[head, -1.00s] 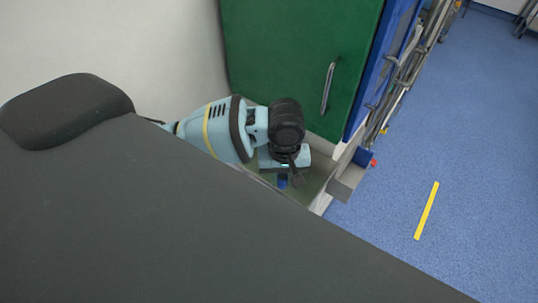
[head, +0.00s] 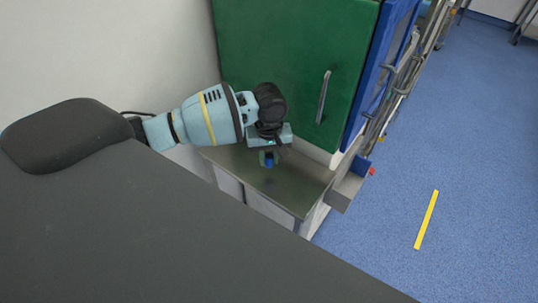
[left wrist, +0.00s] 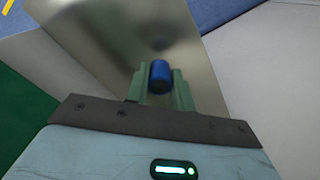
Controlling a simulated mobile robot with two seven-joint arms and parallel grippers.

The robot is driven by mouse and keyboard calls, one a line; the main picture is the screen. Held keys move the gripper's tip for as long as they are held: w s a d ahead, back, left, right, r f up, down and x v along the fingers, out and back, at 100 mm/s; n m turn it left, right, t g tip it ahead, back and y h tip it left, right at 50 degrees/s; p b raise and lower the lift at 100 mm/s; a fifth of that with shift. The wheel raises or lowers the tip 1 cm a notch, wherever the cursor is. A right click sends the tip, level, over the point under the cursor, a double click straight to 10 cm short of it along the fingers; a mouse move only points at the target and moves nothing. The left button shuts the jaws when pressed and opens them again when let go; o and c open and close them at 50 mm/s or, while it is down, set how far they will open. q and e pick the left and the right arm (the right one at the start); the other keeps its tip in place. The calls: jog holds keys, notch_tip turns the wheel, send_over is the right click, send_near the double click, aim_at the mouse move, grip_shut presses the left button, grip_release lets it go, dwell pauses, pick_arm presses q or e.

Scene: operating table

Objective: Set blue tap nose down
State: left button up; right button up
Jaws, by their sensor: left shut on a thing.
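The blue tap (head: 268,163) is a small blue piece under my left gripper (head: 267,156), above the metal top in the head view. In the left wrist view the blue tap (left wrist: 160,75) sits between the greenish fingers of my left gripper (left wrist: 160,86), which are shut on it. Its rounded blue end shows; the rest is hidden by the fingers. I cannot tell from these frames which way its nose points. My right gripper is not in view.
A bare steel top (head: 290,190) lies below the gripper, with a green cabinet door (head: 290,60) behind it. A large dark padded table (head: 180,230) fills the front. Blue floor (head: 470,160) is free at right.

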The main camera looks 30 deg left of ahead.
aim_at(267, 157)
pick_arm(q)
jog(key=shift+w+a+f, duration=0.1)
jog(key=shift+w+a, duration=0.65)
jog(key=shift+w, duration=0.1)
jog(key=shift+w+a+f+b, duration=0.1)
jog(key=shift+w+f, duration=0.05)
jog(key=shift+f, duration=0.45)
jog(key=shift+w+a+f+b, duration=0.1)
jog(key=shift+a+f+b, duration=0.05)
jog(key=shift+f, duration=0.5)
jog(key=shift+w+a+f+b, duration=0.1)
jog(key=shift+w+f, duration=0.05)
jog(key=shift+f, duration=0.45)
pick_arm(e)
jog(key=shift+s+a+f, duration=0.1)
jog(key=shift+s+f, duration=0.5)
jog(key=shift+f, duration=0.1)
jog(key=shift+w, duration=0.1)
pick_arm(q)
jog(key=o, duration=1)
jog(key=shift+f, duration=0.1)
jog(key=shift+r+p, duration=0.8)
jog(key=shift+r, duration=5.4)
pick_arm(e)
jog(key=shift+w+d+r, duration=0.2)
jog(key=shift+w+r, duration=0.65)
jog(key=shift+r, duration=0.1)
